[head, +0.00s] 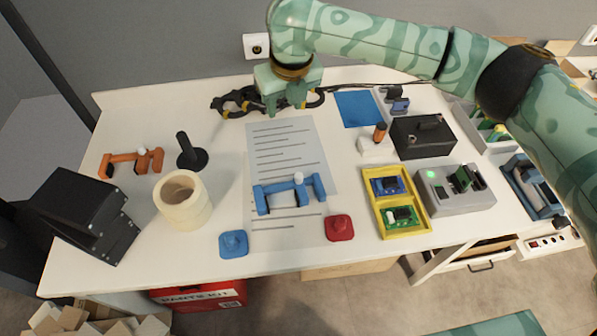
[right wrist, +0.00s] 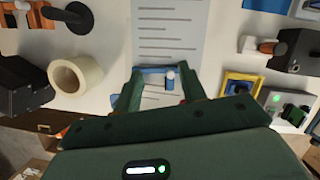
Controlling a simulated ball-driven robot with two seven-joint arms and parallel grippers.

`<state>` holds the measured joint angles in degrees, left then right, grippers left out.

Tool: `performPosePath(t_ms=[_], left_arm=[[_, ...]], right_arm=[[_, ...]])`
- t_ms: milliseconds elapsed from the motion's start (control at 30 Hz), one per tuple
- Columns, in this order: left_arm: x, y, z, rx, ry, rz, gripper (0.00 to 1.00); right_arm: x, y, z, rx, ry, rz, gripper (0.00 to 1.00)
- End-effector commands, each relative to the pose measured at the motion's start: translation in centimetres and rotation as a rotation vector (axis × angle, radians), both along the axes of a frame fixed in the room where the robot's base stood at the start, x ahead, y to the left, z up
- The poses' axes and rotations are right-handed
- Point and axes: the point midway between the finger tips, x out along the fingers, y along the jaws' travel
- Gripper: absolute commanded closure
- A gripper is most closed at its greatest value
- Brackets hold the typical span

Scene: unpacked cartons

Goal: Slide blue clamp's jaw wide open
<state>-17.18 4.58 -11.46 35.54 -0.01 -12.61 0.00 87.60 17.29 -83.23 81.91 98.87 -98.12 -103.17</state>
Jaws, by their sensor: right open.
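The blue clamp (head: 285,188) lies on the printed sheet near the front middle of the table. It has a bar with blue end blocks and a white-topped part (head: 299,179) nearer its right end. My right gripper (head: 285,104) is open and empty above the back edge of the sheet, apart from the clamp. In the right wrist view the blue clamp (right wrist: 152,70) shows beyond and between my open fingers (right wrist: 160,92), partly hidden by them. My left gripper is not in view.
An orange clamp (head: 124,161), a black post (head: 190,152) and a tape roll (head: 182,200) are to the left. Blue (head: 233,243) and red (head: 339,228) blocks are at the front. A yellow tray (head: 399,212) stands right of the clamp. Cables (head: 238,101) lie behind.

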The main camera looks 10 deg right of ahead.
Motion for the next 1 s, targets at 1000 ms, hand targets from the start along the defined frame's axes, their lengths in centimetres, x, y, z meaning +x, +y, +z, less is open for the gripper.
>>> performPosePath(t_ms=[1000], left_arm=[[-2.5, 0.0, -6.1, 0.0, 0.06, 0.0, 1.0]], right_arm=[[-4.2, -2.1, -17.2, -0.092, 0.269, 0.064, 0.59]])
